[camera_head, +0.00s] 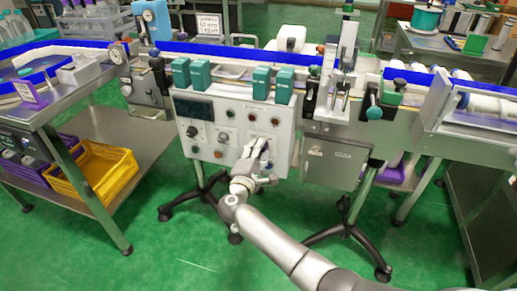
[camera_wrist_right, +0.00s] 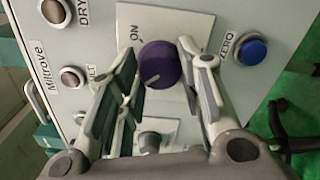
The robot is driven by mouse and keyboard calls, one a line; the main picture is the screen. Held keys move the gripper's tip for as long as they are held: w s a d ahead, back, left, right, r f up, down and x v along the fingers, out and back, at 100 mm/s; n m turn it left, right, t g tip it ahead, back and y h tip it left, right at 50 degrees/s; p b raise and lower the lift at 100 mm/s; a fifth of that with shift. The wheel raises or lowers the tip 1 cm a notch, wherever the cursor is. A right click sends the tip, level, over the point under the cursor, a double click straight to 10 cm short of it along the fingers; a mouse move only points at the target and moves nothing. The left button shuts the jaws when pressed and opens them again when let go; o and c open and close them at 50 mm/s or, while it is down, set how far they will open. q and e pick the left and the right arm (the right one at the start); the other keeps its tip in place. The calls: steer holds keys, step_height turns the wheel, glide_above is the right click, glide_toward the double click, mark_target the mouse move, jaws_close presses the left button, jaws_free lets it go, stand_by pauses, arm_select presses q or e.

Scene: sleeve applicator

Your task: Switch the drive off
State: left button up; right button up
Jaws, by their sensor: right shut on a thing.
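The control panel (camera_head: 233,130) is a light grey box with knobs and buttons below the conveyor in the head view. My right gripper (camera_head: 262,143) is at the panel's right part. In the right wrist view my right gripper (camera_wrist_right: 163,75) has its fingers on both sides of a dark purple rotary knob (camera_wrist_right: 160,64), shut on it. The knob sits on a white plate marked ON, and its pointer line is faint. The plate's other lettering is hidden by the gripper. My left gripper is not in view.
A blue button (camera_wrist_right: 251,50) marked ZERO is beside the knob plate. Another grey knob (camera_wrist_right: 150,143) shows between the fingers. A grey box (camera_head: 335,163) stands right of the panel. A yellow crate (camera_head: 106,175) is on the left shelf.

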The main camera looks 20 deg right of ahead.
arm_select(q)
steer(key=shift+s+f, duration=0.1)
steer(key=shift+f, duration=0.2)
arm_select(e)
steer(key=o, duration=1)
steer(key=shift+o, duration=0.2)
steer(key=v, duration=1.2)
